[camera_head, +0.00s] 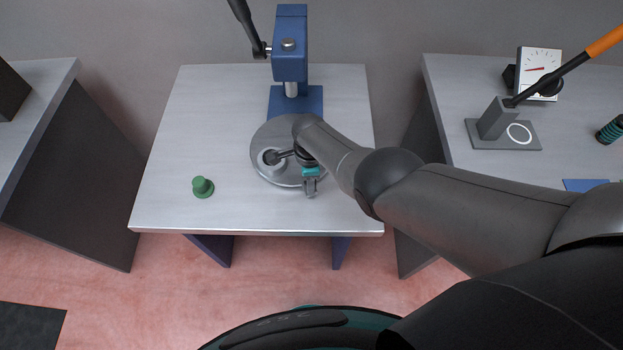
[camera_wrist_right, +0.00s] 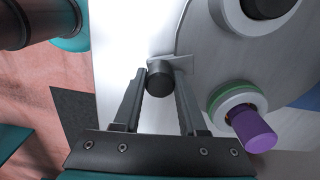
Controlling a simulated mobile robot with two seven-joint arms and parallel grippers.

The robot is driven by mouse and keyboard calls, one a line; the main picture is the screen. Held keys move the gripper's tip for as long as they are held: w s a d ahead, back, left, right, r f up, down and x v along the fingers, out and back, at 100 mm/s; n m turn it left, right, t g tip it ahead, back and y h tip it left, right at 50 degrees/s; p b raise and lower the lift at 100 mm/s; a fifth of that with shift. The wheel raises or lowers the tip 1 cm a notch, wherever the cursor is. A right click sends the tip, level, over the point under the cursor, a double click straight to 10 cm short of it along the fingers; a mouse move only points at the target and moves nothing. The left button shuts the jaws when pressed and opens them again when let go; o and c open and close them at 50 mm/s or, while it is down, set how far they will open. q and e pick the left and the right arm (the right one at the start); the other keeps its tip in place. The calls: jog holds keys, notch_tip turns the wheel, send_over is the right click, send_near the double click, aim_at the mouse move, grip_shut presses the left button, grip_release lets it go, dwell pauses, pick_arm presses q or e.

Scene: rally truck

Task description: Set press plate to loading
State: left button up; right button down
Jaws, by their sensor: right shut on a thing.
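The press plate (camera_head: 262,137) is a round grey disc on the middle table, in front of the blue press (camera_head: 290,58). It also fills the right part of the wrist view (camera_wrist_right: 205,55). My right gripper (camera_head: 310,186) is at the plate's near right edge. In the wrist view its fingers are shut on a dark round knob (camera_wrist_right: 160,80) on a tab at the plate's rim. A white and green ring with a purple pin (camera_wrist_right: 255,131) sits on the plate. My right arm hides part of the plate in the head view. My left gripper is not in view.
A green part (camera_head: 203,187) stands alone on the middle table (camera_head: 165,205), left of the plate. The right table holds a grey lever fixture (camera_head: 497,121), a dial gauge (camera_head: 538,70) and a dark teal coil (camera_head: 611,130). The table's front left is otherwise clear.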

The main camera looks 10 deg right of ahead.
dwell(0.4)
jog(key=shift+c, duration=2.3)
grip_release()
notch_tip(320, 180, up, 8)
jog(key=p, duration=0.6)
jog(key=shift+r, duration=3.65)
